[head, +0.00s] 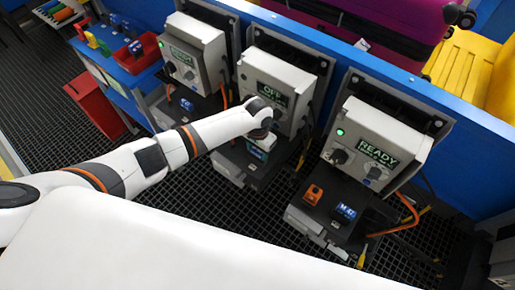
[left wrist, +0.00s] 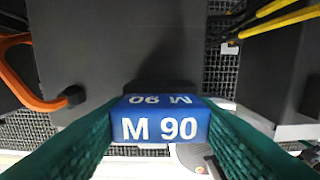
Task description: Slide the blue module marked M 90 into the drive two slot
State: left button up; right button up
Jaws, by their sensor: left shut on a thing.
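The blue module marked M 90 (left wrist: 160,128) is between the green fingers of my left gripper (left wrist: 160,116) in the left wrist view, which are shut on it. In the head view my left gripper (head: 262,138) is low in front of the middle drive box (head: 270,88), whose display reads OFF. A small blue patch there is probably the module, partly hidden by the gripper. I cannot tell whether it is in the slot. The dark surface (left wrist: 110,45) beyond the module fills much of the left wrist view. My right gripper is not in view.
Drive boxes reading READY stand left (head: 190,52) and right (head: 372,145). The right one's base holds an orange module (head: 312,194) and a blue M 47 module (head: 345,213). Orange cables (left wrist: 20,85) hang nearby. A red bin (head: 95,105) stands at the left.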

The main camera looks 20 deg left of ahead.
pick_arm(q)
jog(key=shift+f, duration=0.25)
jog(key=o, duration=1.1)
notch_tip(320, 180, up, 12)
